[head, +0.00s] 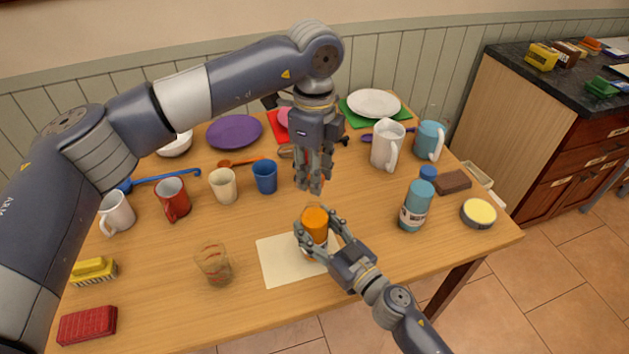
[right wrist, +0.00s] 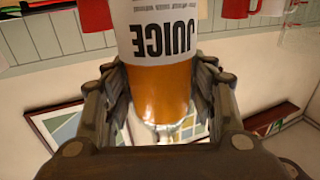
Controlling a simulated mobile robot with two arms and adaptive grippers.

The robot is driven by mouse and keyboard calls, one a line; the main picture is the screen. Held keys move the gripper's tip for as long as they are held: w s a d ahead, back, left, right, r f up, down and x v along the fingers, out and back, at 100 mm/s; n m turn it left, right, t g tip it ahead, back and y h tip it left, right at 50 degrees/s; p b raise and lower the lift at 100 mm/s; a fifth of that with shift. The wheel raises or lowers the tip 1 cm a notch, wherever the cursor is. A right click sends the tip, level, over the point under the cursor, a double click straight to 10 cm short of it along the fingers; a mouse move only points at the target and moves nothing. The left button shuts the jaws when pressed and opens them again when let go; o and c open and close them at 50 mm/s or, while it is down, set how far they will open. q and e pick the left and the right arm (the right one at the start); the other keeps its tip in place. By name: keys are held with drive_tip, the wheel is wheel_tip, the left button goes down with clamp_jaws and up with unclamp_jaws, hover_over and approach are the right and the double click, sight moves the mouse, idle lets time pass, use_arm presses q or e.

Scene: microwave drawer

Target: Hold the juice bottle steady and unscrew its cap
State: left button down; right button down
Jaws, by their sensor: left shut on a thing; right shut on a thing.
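The juice bottle (head: 314,222) stands upright, its orange upper part showing in the head view, over the cream mat (head: 275,262). My right gripper (head: 320,236) is shut around it. The right wrist view shows the bottle (right wrist: 160,90) upside down between the fingers, with its JUICE label and orange juice; no cap is seen on its visible neck end. My left gripper (head: 311,186) points down just above the bottle, its fingers closed. A little orange shows between them, apparently the cap (head: 323,181), mostly hidden by the fingers.
A drinking glass (head: 213,265) stands left of the mat. A blue cup (head: 265,176), a cream cup (head: 223,185) and a red mug (head: 173,199) stand behind it. A teal bottle (head: 416,205) and a round tin (head: 478,213) are at the right. The table's front edge is close.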

drive_tip(key=c, duration=0.6)
unclamp_jaws()
